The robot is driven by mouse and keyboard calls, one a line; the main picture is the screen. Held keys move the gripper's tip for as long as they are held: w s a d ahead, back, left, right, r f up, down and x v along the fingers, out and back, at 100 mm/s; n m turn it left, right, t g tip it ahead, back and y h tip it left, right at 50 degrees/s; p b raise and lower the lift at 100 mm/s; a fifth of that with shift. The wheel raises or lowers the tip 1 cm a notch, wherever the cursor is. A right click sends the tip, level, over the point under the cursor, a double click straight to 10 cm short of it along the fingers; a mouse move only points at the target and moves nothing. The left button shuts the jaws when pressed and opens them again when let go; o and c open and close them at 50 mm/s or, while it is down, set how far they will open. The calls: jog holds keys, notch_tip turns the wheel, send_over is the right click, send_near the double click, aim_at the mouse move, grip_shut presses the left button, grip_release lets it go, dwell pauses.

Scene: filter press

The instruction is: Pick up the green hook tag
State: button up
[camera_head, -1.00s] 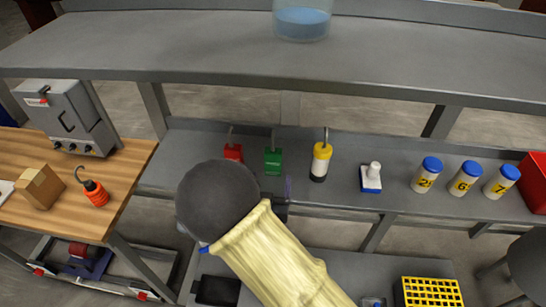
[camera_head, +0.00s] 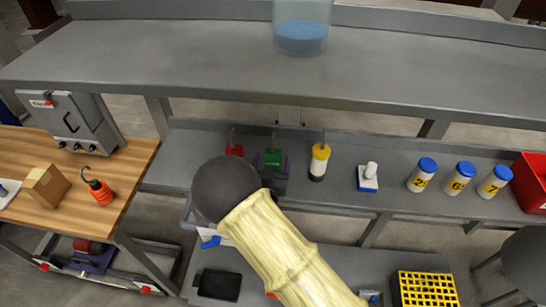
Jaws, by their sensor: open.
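The green hook tag (camera_head: 273,157) stands on the middle grey shelf with its thin hook pointing up. My gripper (camera_head: 274,170) is dark and sits right in front of it, covering its lower part. The gripper is open; I cannot tell whether its fingers are on both sides of the tag. My pale yellow arm comes up from the bottom of the view. A red hook tag (camera_head: 234,150) stands just left of the green one, partly hidden by my arm's dark round joint.
A yellow, white and black hooked item (camera_head: 319,162) stands close on the right. Farther right are a white-and-blue stamp-like item (camera_head: 368,177), several blue-capped bottles (camera_head: 423,174) and a red bin (camera_head: 530,182). The upper shelf (camera_head: 400,75) overhangs behind. A wooden table (camera_head: 128,182) is at left.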

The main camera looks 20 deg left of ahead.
jog(key=shift+w, duration=0.8)
jog(key=shift+s+a, duration=0.15)
jog(key=shift+s, duration=0.2)
jog(key=shift+w, duration=0.1)
jog(key=shift+c, duration=0.2)
jog(key=c, duration=1.1)
